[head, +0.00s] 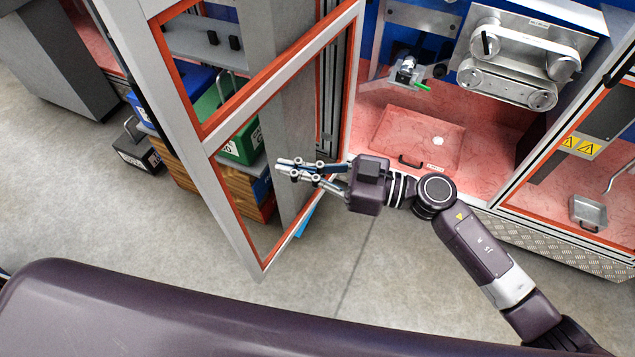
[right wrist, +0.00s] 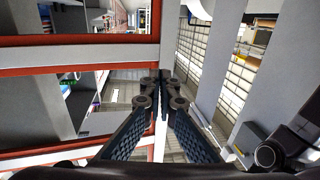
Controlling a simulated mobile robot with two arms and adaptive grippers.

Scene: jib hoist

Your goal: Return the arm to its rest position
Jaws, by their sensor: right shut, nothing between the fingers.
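My right arm reaches in from the lower right of the head view. My right gripper (head: 280,171) is shut and empty, its fingers pointing left in front of the open framed door (head: 215,160). In the right wrist view the gripper's fingertips (right wrist: 162,78) come together at the middle, with nothing between them. The door's red and grey frame (right wrist: 80,55) fills the left of that view, close beside the fingers. I cannot tell whether they touch it. My left gripper does not show.
Behind the door are a green box (head: 213,110) and a black box (head: 137,150). Right of it is a cabinet with a pink floor (head: 375,105), a pink hatch panel (head: 425,138) and a metal belt unit (head: 515,65). Grey floor (head: 345,265) in front is clear.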

